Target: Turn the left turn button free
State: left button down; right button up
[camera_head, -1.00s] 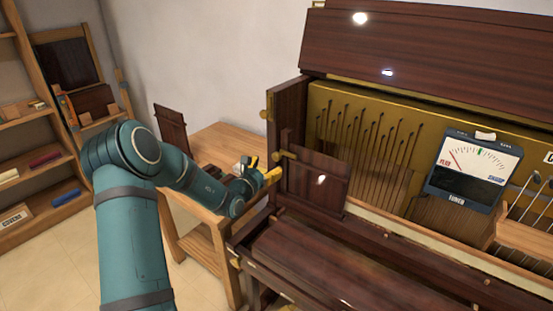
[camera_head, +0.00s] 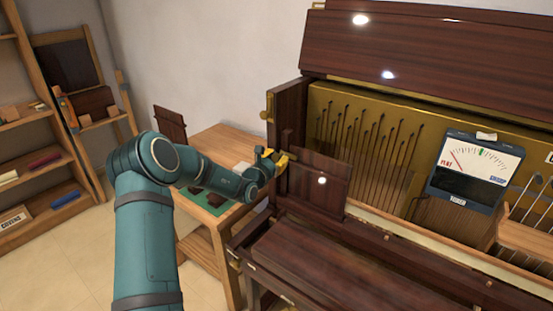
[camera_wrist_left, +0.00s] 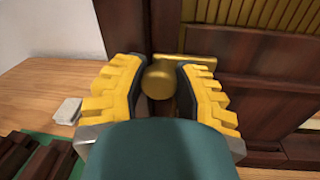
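The left turn button is a brass piece on the dark wooden piano, at the left end of a small upright panel (camera_head: 322,182). In the left wrist view its round brass knob (camera_wrist_left: 158,82) lies between my yellow fingertips, and a flat brass bar (camera_wrist_left: 190,61) extends right behind it. In the head view my gripper mostly hides it. My left gripper (camera_head: 272,158) is open, its fingers (camera_wrist_left: 158,85) on either side of the knob. I cannot tell whether they touch it. My right gripper is not in view.
A wooden side table (camera_head: 225,143) with a green mat (camera_head: 213,206) and dark pieces stands left of the piano. The dark piano side post (camera_head: 287,115) rises just behind the gripper. A gauge (camera_head: 475,170) sits at the piano's right. Shelves (camera_head: 40,172) stand far left.

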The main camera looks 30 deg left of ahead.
pick_arm(q)
jog(key=shift+r+n+p, duration=0.1)
jog(key=shift+n+p, duration=0.2)
jog(key=shift+p, duration=0.05)
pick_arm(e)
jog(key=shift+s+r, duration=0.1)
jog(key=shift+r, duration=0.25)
pick_arm(q)
jog(key=shift+r+n+p, duration=0.1)
jog(key=shift+n+p, duration=0.5)
jog(key=shift+p, duration=0.05)
jog(key=n+p, duration=0.3)
jog(key=shift+g, duration=0.3)
jog(key=n+p, duration=0.3)
jog(key=shift+a+n+h, duration=0.1)
jog(key=shift+n+h, duration=0.2)
jog(key=shift+h, duration=0.1)
jog(key=n+p, duration=0.2)
jog(key=n, duration=0.1)
jog(key=shift+g, duration=0.3)
jog(key=shift+n+h+p, duration=0.5)
jog(key=shift+n+p, duration=0.7)
jog(key=shift+n, duration=0.6)
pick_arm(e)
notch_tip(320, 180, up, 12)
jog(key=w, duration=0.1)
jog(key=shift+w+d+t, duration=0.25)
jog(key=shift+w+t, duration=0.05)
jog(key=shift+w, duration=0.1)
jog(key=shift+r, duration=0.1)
